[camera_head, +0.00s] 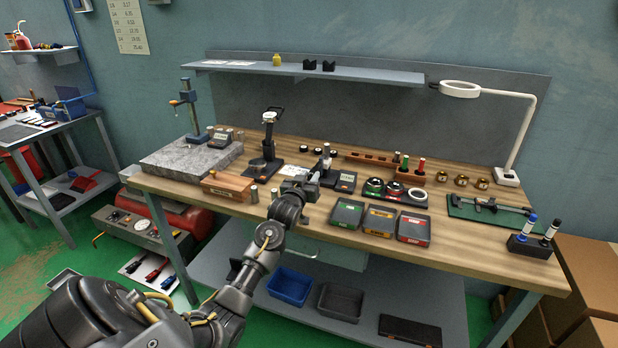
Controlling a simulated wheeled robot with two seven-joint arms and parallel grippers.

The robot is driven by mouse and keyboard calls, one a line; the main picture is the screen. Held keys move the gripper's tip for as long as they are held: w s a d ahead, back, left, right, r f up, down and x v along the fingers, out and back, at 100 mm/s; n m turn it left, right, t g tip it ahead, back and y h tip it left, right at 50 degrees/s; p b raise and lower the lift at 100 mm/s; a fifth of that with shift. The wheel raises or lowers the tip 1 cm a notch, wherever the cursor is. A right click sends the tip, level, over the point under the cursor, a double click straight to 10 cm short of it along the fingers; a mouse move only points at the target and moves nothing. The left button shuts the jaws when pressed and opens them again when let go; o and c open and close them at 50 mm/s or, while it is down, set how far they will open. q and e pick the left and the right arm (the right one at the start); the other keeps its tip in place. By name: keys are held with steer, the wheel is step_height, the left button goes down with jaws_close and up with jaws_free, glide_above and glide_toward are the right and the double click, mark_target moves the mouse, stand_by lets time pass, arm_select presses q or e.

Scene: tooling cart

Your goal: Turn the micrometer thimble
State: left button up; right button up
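My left gripper (306,181) reaches over the front of the wooden bench, with its arm coming up from the lower left. Its fingers are small and dark here, and I cannot tell whether they are open or shut. Just behind and right of it stands a small dark device with a pale upper part (326,158), which may be the micrometer in its stand. The gripper hides its lower part, so I cannot make out the thimble or whether the fingers touch it. A small display block (345,181) sits beside it. My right gripper is not in view.
The wooden bench (465,248) also holds a grey granite plate (190,158), a dial gauge stand (268,140), several flat cases (380,220), a green mat with a caliper (462,210) and a marker holder (533,246). A ring lamp (460,89) overhangs the back right.

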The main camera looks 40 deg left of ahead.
arm_select(q)
jaws_close()
steer(key=shift+r+m+p, duration=0.15)
steer(key=shift+m+p, duration=0.3)
steer(key=shift+m, duration=0.65)
steer(key=m+p, duration=0.1)
steer(key=m, duration=0.3)
steer(key=shift+d+m, duration=0.1)
steer(key=shift+m, duration=0.2)
steer(key=m+p, duration=0.1)
steer(key=m, duration=0.4)
steer(key=shift+d+p, duration=0.1)
steer(key=shift+p, duration=0.2)
steer(key=shift+f+m+p, duration=0.15)
steer(key=shift+m+p, duration=0.1)
steer(key=shift+m, duration=0.95)
steer(key=shift+f+m+p, duration=0.1)
steer(key=shift+m+p, duration=0.1)
steer(key=shift+m, duration=1)
